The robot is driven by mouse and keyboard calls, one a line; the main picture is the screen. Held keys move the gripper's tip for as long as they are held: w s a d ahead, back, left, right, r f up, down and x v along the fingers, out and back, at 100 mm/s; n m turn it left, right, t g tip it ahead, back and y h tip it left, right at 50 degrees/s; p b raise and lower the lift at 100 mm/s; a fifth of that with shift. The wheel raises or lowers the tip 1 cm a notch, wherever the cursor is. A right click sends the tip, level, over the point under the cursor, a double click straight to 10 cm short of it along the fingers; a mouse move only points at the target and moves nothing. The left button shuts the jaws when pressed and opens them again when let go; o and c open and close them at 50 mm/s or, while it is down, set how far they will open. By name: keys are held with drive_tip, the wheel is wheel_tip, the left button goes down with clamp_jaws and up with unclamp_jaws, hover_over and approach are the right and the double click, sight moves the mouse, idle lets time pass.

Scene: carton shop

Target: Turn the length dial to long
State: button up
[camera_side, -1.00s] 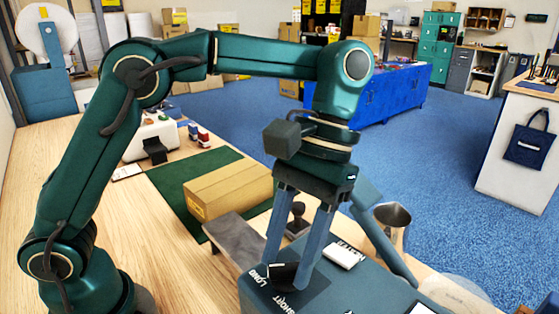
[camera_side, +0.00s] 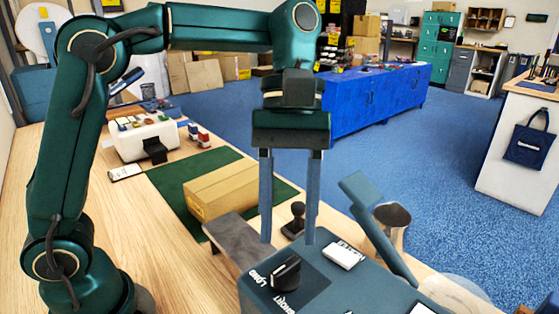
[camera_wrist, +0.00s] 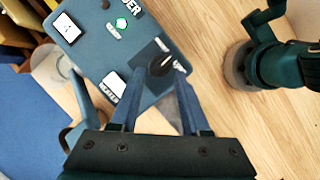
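The length dial is a black ridged knob (camera_side: 286,272) on a dark panel on top of a blue-grey machine (camera_side: 345,290). The words LONG (camera_side: 257,278) and SHORT (camera_side: 287,304) are printed beside it, LONG to its left and SHORT in front. I cannot clearly tell which word the knob points at. My gripper (camera_side: 289,241) is open and empty, pointing down above the knob and apart from it. In the wrist view the knob (camera_wrist: 160,66) shows between the fingertips, with small labels near it.
A cardboard box (camera_side: 228,188) lies on a green mat (camera_side: 180,172) behind the machine.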

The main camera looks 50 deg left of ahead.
drive_tip(key=shift+s+a+r+m+t+y, duration=0.65)
drive_tip(key=shift+s+a+r+t, duration=0.75)
drive_tip(key=shift+s+a+t, duration=1.4)
drive_tip(key=s+a+f+m+t+y, duration=0.1)
drive_tip(key=a+f+m+t+y, duration=0.1)
drive_tip(key=a+f+m, duration=0.3)
drive_tip(key=shift+a+f+m+t, duration=0.3)
drive_tip(key=shift+f+m+t, duration=0.2)
drive_tip(key=shift+f+m, duration=0.6)
drive_tip(key=shift+s, duration=0.1)
